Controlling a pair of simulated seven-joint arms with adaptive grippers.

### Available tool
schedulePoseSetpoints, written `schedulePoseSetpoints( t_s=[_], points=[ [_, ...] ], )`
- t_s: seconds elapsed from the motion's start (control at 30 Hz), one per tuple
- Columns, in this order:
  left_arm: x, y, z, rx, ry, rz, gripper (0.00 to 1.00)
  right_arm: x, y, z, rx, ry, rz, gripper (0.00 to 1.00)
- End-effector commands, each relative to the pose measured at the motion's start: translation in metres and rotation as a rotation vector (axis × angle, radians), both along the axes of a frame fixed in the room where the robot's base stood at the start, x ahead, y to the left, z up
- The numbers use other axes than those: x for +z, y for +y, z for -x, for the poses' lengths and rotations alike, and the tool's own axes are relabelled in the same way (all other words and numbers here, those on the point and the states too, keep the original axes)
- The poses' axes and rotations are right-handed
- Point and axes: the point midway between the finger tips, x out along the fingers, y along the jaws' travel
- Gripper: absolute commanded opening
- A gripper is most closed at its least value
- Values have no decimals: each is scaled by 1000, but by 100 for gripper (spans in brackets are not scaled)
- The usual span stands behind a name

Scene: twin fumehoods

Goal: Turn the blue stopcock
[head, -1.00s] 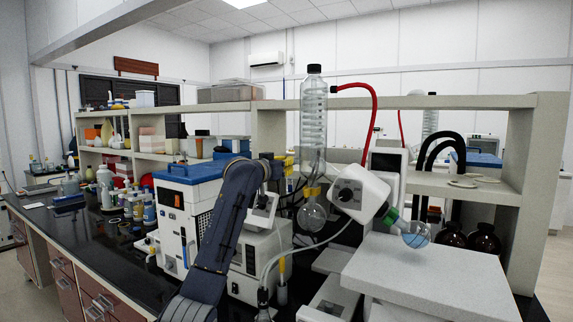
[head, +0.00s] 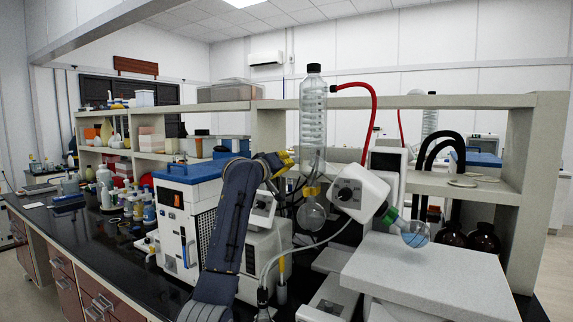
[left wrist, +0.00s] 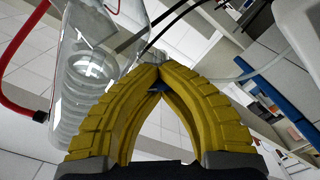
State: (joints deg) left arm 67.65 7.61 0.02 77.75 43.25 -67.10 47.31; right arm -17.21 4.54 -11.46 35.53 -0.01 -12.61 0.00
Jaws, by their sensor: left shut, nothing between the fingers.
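My left gripper (head: 291,160) is shut and empty, its yellow fingers at the left side of the glass condenser (head: 314,110) of the rotary evaporator. In the left wrist view its fingertips (left wrist: 159,67) meet, with the condenser behind and to the left. A small blue piece, likely the blue stopcock (left wrist: 158,86), shows in the gap just below the meeting fingertips. The fingers hide most of it, and I cannot tell whether they touch it. I cannot make the stopcock out in the head view. My right gripper is not in view.
A red hose (head: 374,110) runs from the condenser's top. A blue-topped white unit (head: 184,215) stands left, partly behind my arm. Shelving (head: 420,101) stands behind.

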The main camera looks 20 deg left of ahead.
Motion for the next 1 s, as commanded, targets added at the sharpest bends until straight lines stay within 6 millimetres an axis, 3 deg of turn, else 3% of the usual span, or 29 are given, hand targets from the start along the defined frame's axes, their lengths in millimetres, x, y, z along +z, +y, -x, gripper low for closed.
schedulePoseSetpoints(
  t_s=[0.03, 0.6, 1.0],
  points=[
    [6, 3, 1, 5, 0, 48, 0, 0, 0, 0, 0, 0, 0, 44],
    [4, 7, 1, 6, 123, 557, 0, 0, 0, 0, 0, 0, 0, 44],
    [1, 8, 1, 8, 179, 782, 0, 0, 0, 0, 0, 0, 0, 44]
  ],
)
